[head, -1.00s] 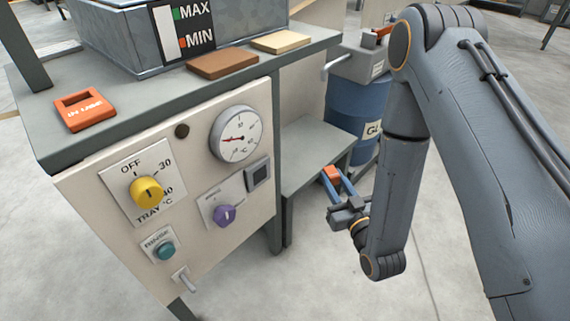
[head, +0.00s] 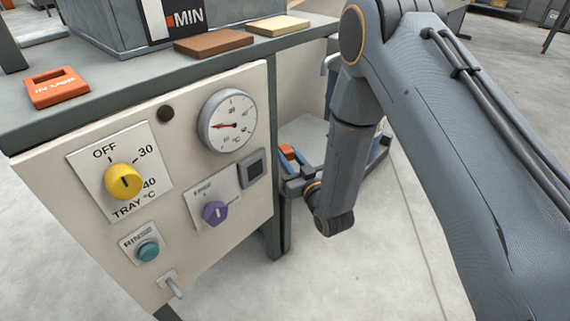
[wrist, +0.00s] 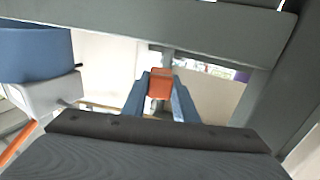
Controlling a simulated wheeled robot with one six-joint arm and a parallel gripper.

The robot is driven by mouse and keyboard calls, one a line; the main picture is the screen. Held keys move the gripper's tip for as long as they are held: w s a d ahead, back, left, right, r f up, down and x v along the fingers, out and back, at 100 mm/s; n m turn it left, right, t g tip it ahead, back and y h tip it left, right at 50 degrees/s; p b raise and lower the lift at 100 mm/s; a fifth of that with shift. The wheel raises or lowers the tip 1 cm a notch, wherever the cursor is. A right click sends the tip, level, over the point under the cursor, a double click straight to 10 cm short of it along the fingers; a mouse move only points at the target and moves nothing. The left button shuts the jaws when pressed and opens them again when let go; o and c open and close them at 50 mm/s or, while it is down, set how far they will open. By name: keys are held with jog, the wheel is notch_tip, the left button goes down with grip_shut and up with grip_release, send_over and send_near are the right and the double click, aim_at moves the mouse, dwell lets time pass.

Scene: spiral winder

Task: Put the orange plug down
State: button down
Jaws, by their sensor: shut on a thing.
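The orange plug (head: 287,151) is small and block-shaped. It shows between the two blue fingers of my gripper (head: 291,159), just right of the cabinet's right edge and in front of the low grey shelf (head: 312,130). In the wrist view my gripper (wrist: 160,90) is shut on the orange plug (wrist: 160,77), with one finger on each side. I cannot tell whether the plug touches the shelf. My forearm hides part of the area to the right.
The cabinet's panel (head: 95,245) carries a yellow knob (head: 122,180), a purple knob (head: 215,212), a teal button (head: 148,251) and a gauge (head: 228,121). An orange tag (head: 57,88) and brown block (head: 213,44) lie on top. A blue drum (wrist: 35,55) shows in the wrist view.

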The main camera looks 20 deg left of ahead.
jog(key=shift+x, duration=1)
jog(key=f+b, duration=0.1)
jog(key=f, duration=0.1)
jog(key=f+b, duration=0.1)
jog(key=shift+w+a+b, duration=0.2)
jog(key=shift+w+b, duration=0.1)
jog(key=shift+b, duration=0.05)
jog(key=shift+f, duration=0.2)
jog(key=shift+f, duration=0.1)
